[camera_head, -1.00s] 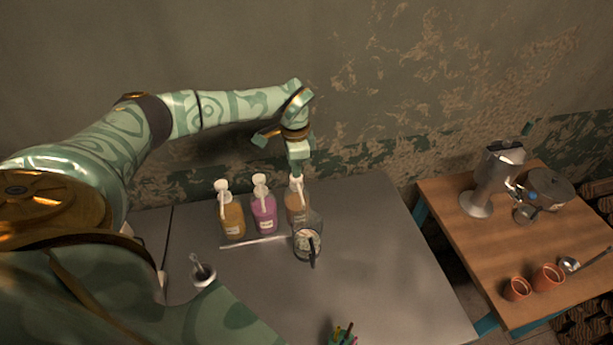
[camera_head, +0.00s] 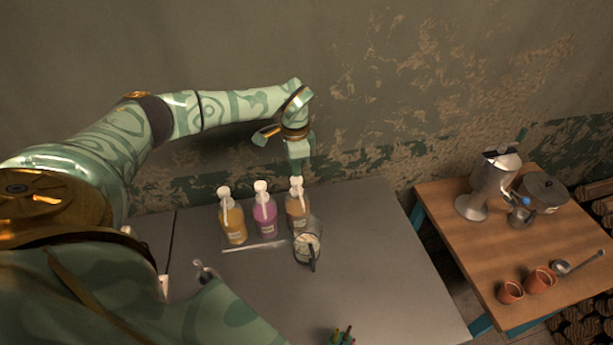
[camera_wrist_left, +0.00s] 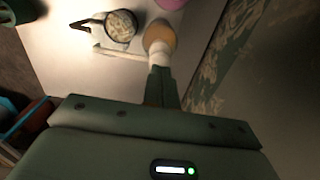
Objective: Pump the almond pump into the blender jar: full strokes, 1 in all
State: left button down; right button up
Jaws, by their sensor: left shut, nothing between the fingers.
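Three pump bottles with white pump heads stand in a row at the back of the grey table: an orange-yellow one (camera_head: 233,224), a purple one (camera_head: 265,214) and a tan one (camera_head: 296,207). Their labels are too small to read; the tan one appears to be the almond pump. The clear blender jar (camera_head: 307,246) stands in front of the tan bottle, with pale contents and a dark handle; it also shows in the left wrist view (camera_wrist_left: 120,26). My left gripper (camera_head: 299,171) is shut and empty, pointing down right over the tan bottle's pump head (camera_wrist_left: 158,56). Contact cannot be told.
A white strip (camera_head: 253,246) lies before the bottles. A cup of coloured sticks (camera_head: 341,337) is at the front edge. The grey table's right half is clear.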

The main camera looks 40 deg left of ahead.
pick_arm(q)
jog(key=shift+r, duration=0.1)
notch_tip(320, 180, up, 6)
jog(key=p, duration=0.5)
jog(key=shift+p, duration=0.4)
jog(key=shift+d, duration=0.1)
